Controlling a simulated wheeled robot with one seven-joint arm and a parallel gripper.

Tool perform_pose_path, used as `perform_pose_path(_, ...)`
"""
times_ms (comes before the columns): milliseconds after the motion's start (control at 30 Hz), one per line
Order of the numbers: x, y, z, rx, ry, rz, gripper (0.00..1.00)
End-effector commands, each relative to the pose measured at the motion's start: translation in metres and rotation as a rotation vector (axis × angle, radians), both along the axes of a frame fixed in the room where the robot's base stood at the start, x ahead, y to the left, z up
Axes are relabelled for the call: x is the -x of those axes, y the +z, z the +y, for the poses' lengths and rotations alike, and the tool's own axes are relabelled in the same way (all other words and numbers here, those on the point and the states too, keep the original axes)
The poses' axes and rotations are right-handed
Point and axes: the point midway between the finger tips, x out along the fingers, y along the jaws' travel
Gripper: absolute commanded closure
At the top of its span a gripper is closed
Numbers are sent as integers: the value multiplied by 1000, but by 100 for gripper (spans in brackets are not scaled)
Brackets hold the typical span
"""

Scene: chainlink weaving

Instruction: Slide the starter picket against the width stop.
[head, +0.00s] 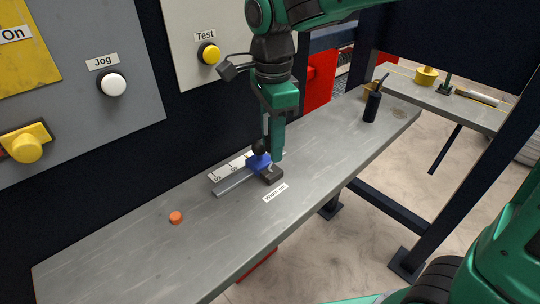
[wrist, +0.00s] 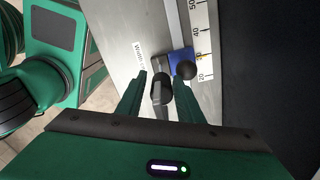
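The width gauge's blue block (head: 259,161) with a black ball knob (head: 259,146) sits on a grey rail (head: 236,181), beside a white scale. It looks like the width stop. A dark block (head: 271,175) lies at the rail's near side. My gripper (head: 276,157) points down just right of the knob. In the wrist view, its fingers (wrist: 161,80) stand apart, with a dark rounded piece (wrist: 162,90) between them and visible gaps. I cannot identify a starter picket.
An orange cap (head: 176,218) lies left on the grey bench (head: 130,250). A black bottle (head: 372,106) stands at the far right. The wall panels (head: 100,70) carry buttons behind the bench. The bench front is mostly clear.

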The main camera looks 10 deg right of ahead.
Motion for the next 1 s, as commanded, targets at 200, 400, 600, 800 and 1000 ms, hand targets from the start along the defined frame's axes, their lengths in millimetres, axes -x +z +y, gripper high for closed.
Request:
perform_pose_path(200,-3,5,2,-6,0,-9,57)
perform_pose_path(400,-3,33,1,-6,-1,-10,57)
perform_pose_path(600,-2,71,1,-4,0,-5,57)
perform_pose_path(800,-1,98,0,-3,0,-2,57)
perform_pose_path(1000,-1,108,0,-1,0,-1,57)
